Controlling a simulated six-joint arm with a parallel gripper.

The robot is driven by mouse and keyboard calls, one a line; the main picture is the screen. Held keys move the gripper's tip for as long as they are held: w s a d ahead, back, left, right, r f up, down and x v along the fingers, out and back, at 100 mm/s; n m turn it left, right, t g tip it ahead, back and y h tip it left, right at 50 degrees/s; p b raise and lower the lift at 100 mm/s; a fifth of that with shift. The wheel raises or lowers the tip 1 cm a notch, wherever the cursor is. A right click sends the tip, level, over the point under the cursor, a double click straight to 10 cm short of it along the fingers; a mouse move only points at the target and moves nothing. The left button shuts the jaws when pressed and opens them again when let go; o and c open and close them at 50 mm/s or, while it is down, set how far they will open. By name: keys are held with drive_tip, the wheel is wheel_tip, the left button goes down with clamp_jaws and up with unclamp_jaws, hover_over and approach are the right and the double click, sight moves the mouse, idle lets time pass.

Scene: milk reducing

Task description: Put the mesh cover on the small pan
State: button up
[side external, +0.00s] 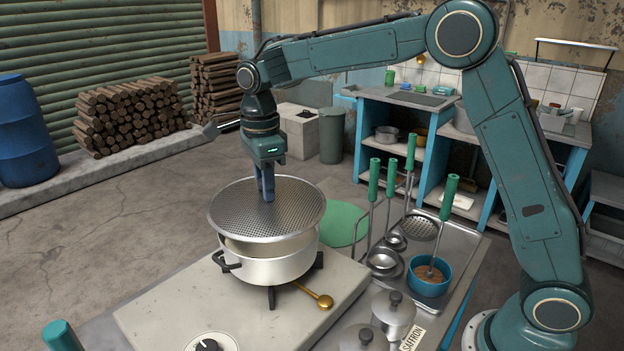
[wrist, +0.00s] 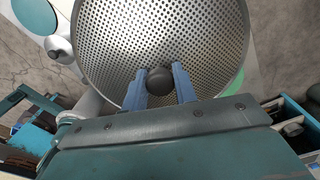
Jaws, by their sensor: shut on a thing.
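The mesh cover (side external: 262,215) is a round perforated metal disc with a dark knob. My gripper (side external: 264,196) is shut on that knob, and its blue fingers point down. In the wrist view the fingers (wrist: 160,88) sit on both sides of the knob (wrist: 160,79), and the perforated disc fills the upper middle. The small pan (side external: 268,270) is a pale metal pot with dark handles, standing on the burner. The cover is over the pan and looks roughly level. A cream-coloured strip shows between the cover's front edge and the pan's front rim. The far rim is hidden.
The pan's burner is on a pale stove top (side external: 170,305) with a knob (side external: 206,346). To the right are a green disc (side external: 343,222), upright green-handled utensils, a blue pot (side external: 428,285) and lidded canisters (side external: 393,312).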

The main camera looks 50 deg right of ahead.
drive_tip(key=shift+f, duration=1.9)
drive_tip(key=shift+f, duration=0.6)
drive_tip(key=o, duration=1.1)
drive_tip(key=shift+r, duration=0.1)
wheel_tip(320, 180, up, 14)
drive_tip(key=shift+f, duration=0.2)
wheel_tip(320, 180, up, 5)
hover_over(267, 204)
drive_tip(key=w+d, duration=0.2)
drive_tip(key=w, duration=0.1)
drive_tip(key=shift+s+r, duration=0.25)
drive_tip(key=shift+r, duration=0.2)
